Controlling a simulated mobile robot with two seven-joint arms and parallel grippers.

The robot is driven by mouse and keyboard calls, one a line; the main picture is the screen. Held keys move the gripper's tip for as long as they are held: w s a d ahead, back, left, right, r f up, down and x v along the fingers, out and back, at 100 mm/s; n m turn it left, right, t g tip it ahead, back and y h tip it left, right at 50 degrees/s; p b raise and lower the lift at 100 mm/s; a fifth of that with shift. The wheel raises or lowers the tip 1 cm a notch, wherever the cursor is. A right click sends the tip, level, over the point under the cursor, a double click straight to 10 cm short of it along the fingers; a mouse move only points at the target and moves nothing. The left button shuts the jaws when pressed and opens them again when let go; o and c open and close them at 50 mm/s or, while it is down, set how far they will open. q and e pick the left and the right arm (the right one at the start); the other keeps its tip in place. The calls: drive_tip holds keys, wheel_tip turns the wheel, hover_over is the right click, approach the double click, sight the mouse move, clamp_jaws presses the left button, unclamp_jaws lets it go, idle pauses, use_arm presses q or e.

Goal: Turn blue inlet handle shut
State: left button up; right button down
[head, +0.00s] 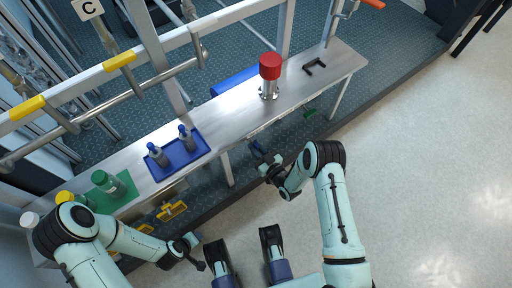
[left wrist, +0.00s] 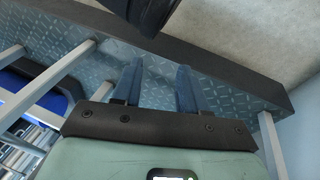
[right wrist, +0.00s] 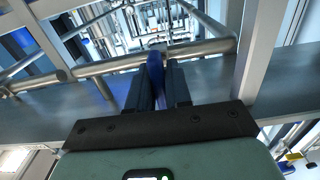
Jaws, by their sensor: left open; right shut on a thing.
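The blue inlet handle (right wrist: 155,72) shows in the right wrist view as a blue lever between my right gripper's fingers. My right gripper (right wrist: 158,82) is shut on it. In the head view my right gripper (head: 262,161) is below the front edge of the steel bench, with a small blue part of the handle (head: 256,146) at its tip. The fingers hide much of the lever. My left gripper (head: 196,252) is low at the left in the head view. In the left wrist view it (left wrist: 158,84) is open and empty above the patterned floor.
The steel bench (head: 231,122) carries a blue tray (head: 196,152) with bottles, a green tray (head: 100,199) and a red-topped fitting (head: 270,68). A green handle (head: 309,113) and yellow handles (head: 172,210) sit under the bench edge. Pale floor at right is clear.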

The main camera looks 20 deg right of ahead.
drive_tip(key=c, duration=1.1)
unclamp_jaws()
drive_tip(key=shift+c, duration=0.2)
use_arm(q)
drive_tip(key=shift+g+h, duration=0.4)
drive_tip(key=shift+g, duration=0.2)
drive_tip(key=s+r+p, duration=0.1)
drive_tip(key=s+d+r, duration=0.1)
drive_tip(key=s+d+r+p, duration=0.1)
drive_tip(key=s, duration=0.1)
drive_tip(key=shift+s+d+p, duration=0.1)
drive_tip(key=shift+p, duration=0.2)
use_arm(e)
drive_tip(key=v, duration=1.3)
drive_tip(key=shift+s, duration=0.2)
